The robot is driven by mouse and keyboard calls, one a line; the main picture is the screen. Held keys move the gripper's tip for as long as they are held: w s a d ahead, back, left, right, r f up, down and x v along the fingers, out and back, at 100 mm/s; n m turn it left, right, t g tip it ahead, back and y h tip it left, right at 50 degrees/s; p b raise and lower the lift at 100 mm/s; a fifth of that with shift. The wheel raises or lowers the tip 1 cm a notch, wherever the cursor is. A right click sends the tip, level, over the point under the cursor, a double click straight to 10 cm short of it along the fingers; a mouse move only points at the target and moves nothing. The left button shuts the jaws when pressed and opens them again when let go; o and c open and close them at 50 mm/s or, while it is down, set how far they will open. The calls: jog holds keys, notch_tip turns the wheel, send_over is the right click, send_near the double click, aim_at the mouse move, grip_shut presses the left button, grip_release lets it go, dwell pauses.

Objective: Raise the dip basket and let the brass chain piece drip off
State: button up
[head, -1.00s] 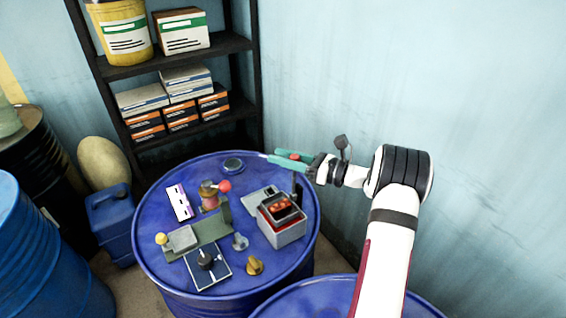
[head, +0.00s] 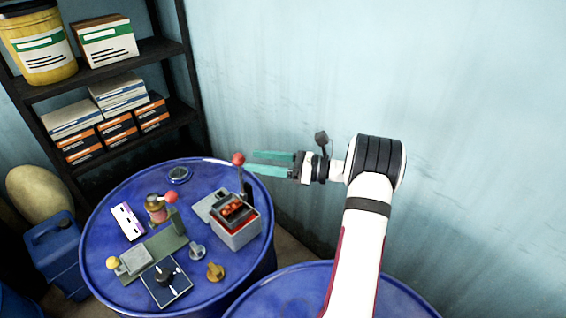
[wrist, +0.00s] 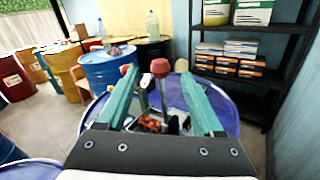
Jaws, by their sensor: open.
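The dip basket (head: 232,210) is a dark frame at the top of a grey tank (head: 241,236) with red inside. Orange-brown pieces, apparently the brass chain piece (head: 238,208), show in it; drips are too small to see. A dark upright lever (head: 245,187) with a red ball knob (head: 239,159) stands behind the tank. My gripper (head: 251,162) is open and empty, its teal fingertips just right of the knob. In the wrist view the knob (wrist: 160,68) shows between the fingertips, and the basket (wrist: 150,124) shows below.
The blue drum top (head: 110,215) also holds a red-knobbed spool device (head: 157,208), a dial panel (head: 166,280), two small knobs and a white-purple strip (head: 127,221). A shelf (head: 100,75) with boxes stands behind. The wall is right of the drum.

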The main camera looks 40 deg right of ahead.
jog(key=v, duration=0.7)
jog(key=s+a+r+n+g, duration=0.2)
jog(key=a+n+g, duration=0.4)
jog(key=a, duration=0.8)
jog(key=s+a+r+n+g, duration=0.2)
jog(key=a+n+g, duration=0.5)
jog(key=a, duration=0.7)
jog(key=s+a+f+n+g+h, duration=0.1)
jog(key=s+a+f+n+h, duration=0.1)
jog(key=s+n, duration=0.4)
jog(key=s+a+f+n+g+h, duration=0.1)
jog(key=s+a+n+h, duration=0.4)
jog(key=s, duration=0.6)
jog(key=shift+s+f+n+h, duration=0.35)
jog(key=shift+f+n+h, duration=0.3)
jog(key=shift+n, duration=0.35)
